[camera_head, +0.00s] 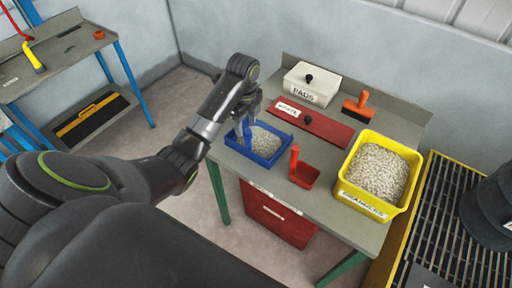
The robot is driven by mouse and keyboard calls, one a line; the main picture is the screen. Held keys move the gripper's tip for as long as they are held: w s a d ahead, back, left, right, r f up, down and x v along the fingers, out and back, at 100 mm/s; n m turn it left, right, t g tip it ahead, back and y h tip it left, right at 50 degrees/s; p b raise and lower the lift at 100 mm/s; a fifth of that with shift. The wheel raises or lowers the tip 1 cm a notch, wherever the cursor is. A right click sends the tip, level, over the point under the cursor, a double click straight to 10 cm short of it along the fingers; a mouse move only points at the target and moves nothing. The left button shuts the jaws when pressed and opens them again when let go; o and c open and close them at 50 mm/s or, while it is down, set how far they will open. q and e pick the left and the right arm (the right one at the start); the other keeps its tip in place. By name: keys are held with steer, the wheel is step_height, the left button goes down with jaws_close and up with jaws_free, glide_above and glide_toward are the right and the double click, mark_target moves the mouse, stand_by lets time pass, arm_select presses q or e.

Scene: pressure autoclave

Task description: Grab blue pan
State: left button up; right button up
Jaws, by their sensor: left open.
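The blue pan (267,160) is a shallow tray holding pale granules. It sits on the left front part of the grey table. My left gripper (247,124) is open and hangs over the pan's left end, pointing down. A blue upright part, likely the pan's handle, shows just below the fingers at the pan's left side. I cannot tell whether the fingers touch it. My right gripper is not in view.
On the grey table (342,217) stand a red scoop (304,174), a yellow bin of granules (348,201), a red lid (322,125), a white PADS box (319,92) and an orange-handled brush (358,106). A black drum (490,212) stands on a grate at right.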

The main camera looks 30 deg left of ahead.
mark_target(247, 131)
arm_select(q)
steer(key=shift+d+f+b, duration=0.15)
steer(key=shift+f+b, duration=0.5)
steer(key=shift+f, duration=0.35)
steer(key=shift+s+d+f+b, duration=0.1)
steer(key=shift+f+b, duration=0.3)
steer(key=shift+f, duration=0.2)
steer(key=shift+s+d+f+b, duration=0.1)
steer(key=shift+f+b, duration=0.3)
steer(key=shift+f, duration=0.15)
steer(key=shift+f+p, duration=0.35)
steer(key=shift+p, duration=0.05)
steer(key=shift+w+f, duration=0.1)
steer(key=shift+f, duration=0.35)
steer(key=shift+c, duration=0.4)
jaws_close()
